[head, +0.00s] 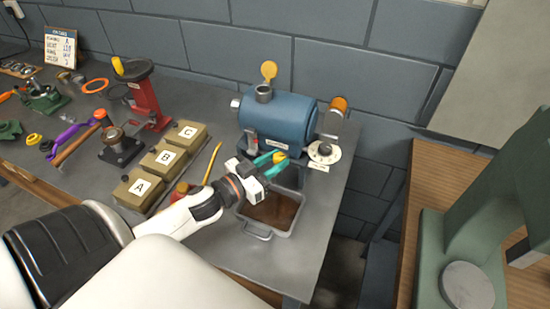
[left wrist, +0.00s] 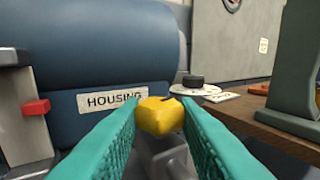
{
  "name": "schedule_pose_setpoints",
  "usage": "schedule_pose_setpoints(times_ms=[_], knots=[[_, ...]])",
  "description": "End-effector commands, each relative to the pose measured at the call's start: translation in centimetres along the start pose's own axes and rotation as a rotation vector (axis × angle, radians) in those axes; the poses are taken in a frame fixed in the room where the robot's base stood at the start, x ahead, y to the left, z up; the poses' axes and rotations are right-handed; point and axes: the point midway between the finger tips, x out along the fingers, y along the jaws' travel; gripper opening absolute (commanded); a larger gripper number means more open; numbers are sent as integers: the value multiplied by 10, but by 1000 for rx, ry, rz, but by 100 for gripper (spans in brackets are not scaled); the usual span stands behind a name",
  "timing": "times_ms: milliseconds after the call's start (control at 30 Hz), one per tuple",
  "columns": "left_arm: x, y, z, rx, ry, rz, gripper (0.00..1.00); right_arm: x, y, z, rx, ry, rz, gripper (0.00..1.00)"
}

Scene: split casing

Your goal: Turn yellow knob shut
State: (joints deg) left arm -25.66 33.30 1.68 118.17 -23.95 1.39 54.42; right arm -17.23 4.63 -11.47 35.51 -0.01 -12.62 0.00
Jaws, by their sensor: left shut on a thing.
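The yellow knob (head: 279,158) sits low at the front of the blue housing (head: 277,121), above a grey drain tray (head: 244,212). My left gripper (head: 270,161), with teal fingers, is shut on the knob. In the left wrist view the yellow knob (left wrist: 160,116) sits between the two fingertips, in front of the housing (left wrist: 100,50) with its "HOUSING" label (left wrist: 112,99). The lower part of the knob's mount is partly hidden by the fingers. My right gripper is not in view.
The tray holds brown liquid. A white dial with a black knob (head: 325,150) stands right of the housing. Boxes A (head: 137,190), B (head: 163,159) and C (head: 187,134) stand to the left, near a red press (head: 147,100). The bench's front right corner is clear.

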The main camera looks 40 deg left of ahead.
Motion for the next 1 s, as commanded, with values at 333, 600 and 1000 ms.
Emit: schedule_pose_setpoints(times_ms=[333,600,1000], knots=[[0,2,0,1,1,-102,6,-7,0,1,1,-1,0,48],[0,2,-1,-1,1,-111,6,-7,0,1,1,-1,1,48],[0,2,-1,-1,1,-110,50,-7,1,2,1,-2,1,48]])
